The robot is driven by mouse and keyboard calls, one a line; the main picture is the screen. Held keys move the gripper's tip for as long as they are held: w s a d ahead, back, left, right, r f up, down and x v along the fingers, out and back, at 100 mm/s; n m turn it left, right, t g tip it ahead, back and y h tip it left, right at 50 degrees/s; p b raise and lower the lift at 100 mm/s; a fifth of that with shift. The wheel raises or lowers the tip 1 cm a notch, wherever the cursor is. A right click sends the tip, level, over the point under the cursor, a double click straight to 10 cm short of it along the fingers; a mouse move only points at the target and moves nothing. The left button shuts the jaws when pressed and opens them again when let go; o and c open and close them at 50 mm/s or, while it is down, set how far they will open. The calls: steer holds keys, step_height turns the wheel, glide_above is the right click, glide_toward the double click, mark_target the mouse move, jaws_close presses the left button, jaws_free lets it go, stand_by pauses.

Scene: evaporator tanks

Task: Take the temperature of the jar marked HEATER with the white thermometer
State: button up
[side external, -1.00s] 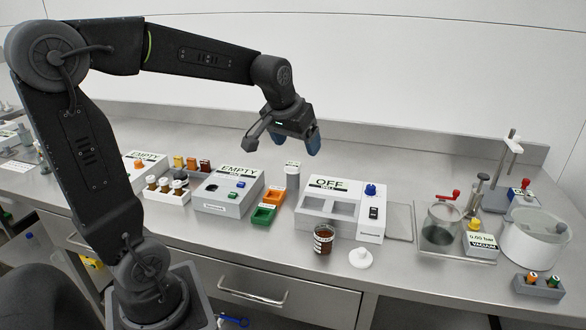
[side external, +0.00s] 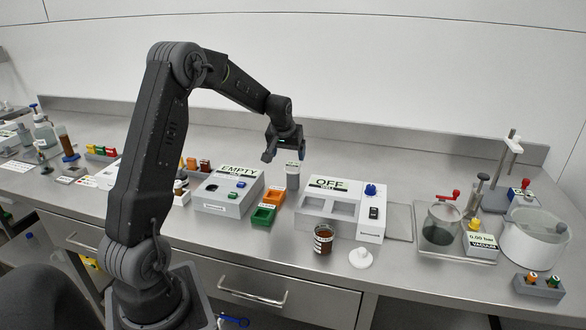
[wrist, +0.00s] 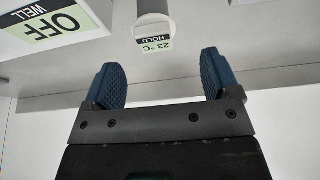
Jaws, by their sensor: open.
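The white thermometer (side external: 292,168) stands upright in a grey holder (side external: 292,182) at the back of the bench, left of the OFF box. Its round head with a display reading 23 °C HOLD shows at the top of the wrist view (wrist: 153,8). My gripper (side external: 285,154) is open and empty, just above and close to the thermometer. In the wrist view the blue fingertips (wrist: 162,75) are spread, with the thermometer head beyond them. A brown-filled glass jar (side external: 323,241) with a white label stands in front of the OFF box; I cannot read its label here.
The OFF box (side external: 340,226) with two wells is right of the holder; it also shows in the wrist view (wrist: 85,35). A white lid (side external: 360,258) lies beside the jar. The EMPTY box (side external: 222,208) and orange and green trays (side external: 263,215) are to the left.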

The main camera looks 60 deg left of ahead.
mark_target(293, 164)
steer(key=shift+w+x, duration=0.2)
steer(key=shift+x, duration=1.3)
steer(key=shift+w+x, duration=0.2)
steer(key=shift+x, duration=1.3)
steer(key=shift+d+r, duration=0.1)
steer(key=shift+c, duration=0.2)
steer(key=c, duration=0.9)
step_height(293, 164, up, 9)
steer(key=shift+r, duration=0.1)
steer(key=s+d, duration=0.2)
steer(key=d, duration=0.7)
steer(key=s+d+f, duration=0.1)
steer(key=s+d, duration=0.1)
steer(key=d, duration=0.8)
steer(key=s+d+f, duration=0.1)
steer(key=s+d, duration=0.2)
steer(key=d, duration=0.6)
steer(key=shift+s+d, duration=0.1)
steer(key=shift+d, duration=0.2)
